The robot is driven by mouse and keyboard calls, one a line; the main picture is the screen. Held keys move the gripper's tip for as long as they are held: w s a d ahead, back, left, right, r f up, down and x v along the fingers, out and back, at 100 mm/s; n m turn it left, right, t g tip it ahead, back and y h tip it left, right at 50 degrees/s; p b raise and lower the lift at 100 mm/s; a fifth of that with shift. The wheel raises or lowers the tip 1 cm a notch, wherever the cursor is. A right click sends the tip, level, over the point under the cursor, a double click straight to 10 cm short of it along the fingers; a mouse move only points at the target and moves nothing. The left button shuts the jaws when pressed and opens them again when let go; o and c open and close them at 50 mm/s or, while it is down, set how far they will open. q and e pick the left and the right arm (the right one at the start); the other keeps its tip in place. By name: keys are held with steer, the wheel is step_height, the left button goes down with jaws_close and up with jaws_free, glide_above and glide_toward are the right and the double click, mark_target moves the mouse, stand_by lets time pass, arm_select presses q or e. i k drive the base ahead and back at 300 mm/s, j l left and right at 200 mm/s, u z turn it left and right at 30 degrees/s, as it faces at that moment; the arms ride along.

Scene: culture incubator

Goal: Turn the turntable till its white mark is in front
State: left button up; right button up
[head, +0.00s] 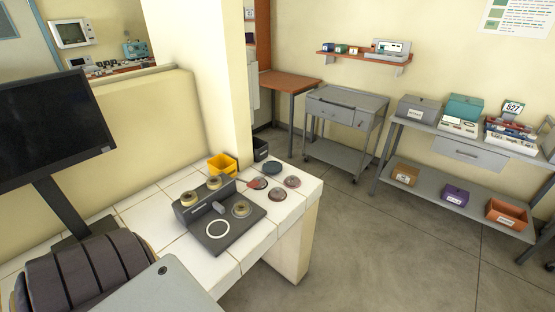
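No turntable can be made out with certainty. A dark grey device (205,242) sits on the white tiled bench, with a raised block at its back. Its flat plate carries a white ring (217,229) and a round brass-coloured piece (241,209). Two more brass-coloured round pieces (189,199) (214,182) show at the raised block. A small pale lever-like part (219,207) shows near the middle. I cannot tell whether the white ring is the white mark. Neither of my grippers is in view.
A monitor (50,130) is at left. A grey cart (345,108) and loaded shelves (480,150) stand across open floor.

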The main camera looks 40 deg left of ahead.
mark_target(272, 168)
steer(key=i+l+u, duration=0.1)
steer(key=i+u, duration=0.15)
steer(key=i, duration=0.15)
steer(key=i+l+u, duration=0.25)
steer(key=i, duration=0.15)
steer(key=i+l+u, duration=0.25)
steer(key=i, duration=0.15)
steer(key=j, duration=0.1)
